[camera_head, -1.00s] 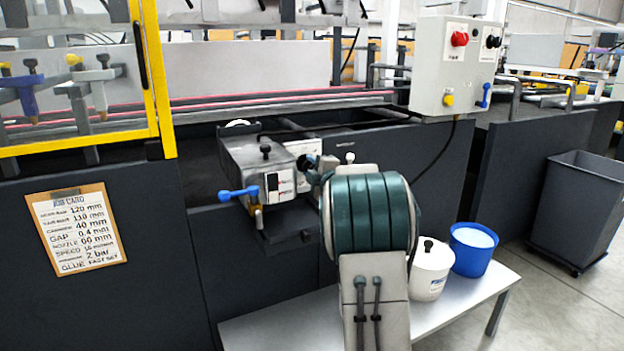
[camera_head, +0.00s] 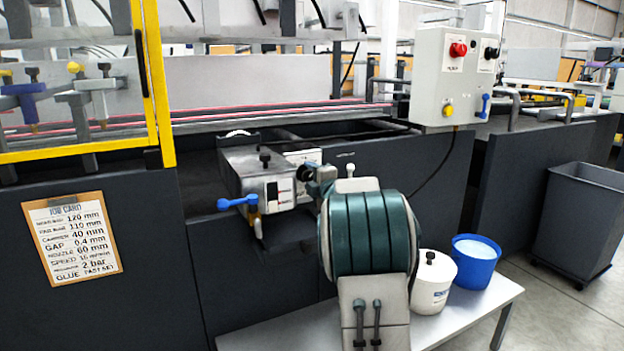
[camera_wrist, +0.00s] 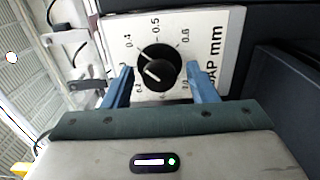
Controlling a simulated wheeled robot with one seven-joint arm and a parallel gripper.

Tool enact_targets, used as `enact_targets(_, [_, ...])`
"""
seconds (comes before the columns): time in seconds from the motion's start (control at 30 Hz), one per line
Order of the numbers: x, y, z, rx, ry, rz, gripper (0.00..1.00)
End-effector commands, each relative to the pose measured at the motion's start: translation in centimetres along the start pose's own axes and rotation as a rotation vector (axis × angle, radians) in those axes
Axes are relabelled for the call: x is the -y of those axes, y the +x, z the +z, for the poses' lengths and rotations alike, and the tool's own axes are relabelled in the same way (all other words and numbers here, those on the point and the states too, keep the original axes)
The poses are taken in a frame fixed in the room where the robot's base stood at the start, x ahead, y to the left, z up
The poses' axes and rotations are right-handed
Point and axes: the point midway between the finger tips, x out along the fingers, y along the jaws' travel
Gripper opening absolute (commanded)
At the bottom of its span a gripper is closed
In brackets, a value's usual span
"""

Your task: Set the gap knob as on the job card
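The job card (camera_head: 71,238) hangs on the dark machine side at the left; its gap line reads 0.4 mm. The black gap knob (camera_wrist: 158,70) sits on a white dial plate (camera_wrist: 212,22) marked "GAP mm", with 0.4, 0.5 and 0.6 legible. A short white mark shows on the knob's left part; I cannot tell surely which number it points at. My gripper (camera_wrist: 161,88) is open, its blue fingers apart on either side of the knob's lower part in the picture. I cannot tell whether either finger touches it.
A grey glue unit with a blue lever (camera_head: 238,202) is left of my wrist. A control box (camera_head: 455,78) with a red button stands above right. A low bench (camera_head: 475,318) holds a white pot (camera_head: 432,285) and a blue bucket (camera_head: 474,262). A grey bin (camera_head: 578,222) stands at right.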

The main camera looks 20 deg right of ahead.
Motion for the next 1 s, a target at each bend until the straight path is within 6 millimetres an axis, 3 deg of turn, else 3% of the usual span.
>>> enact_targets(0.3, [-0.1, -0.1, 0.0, 0.000, 0.001, 0.001, 0.53])
enact_targets(0.47, [-0.2, -1.3, 0.0, 0.001, 0.000, 0.002, 0.53])
enact_targets(1.0, [-0.2, -11.2, 0.0, 0.002, 0.001, 0.000, 0.53])
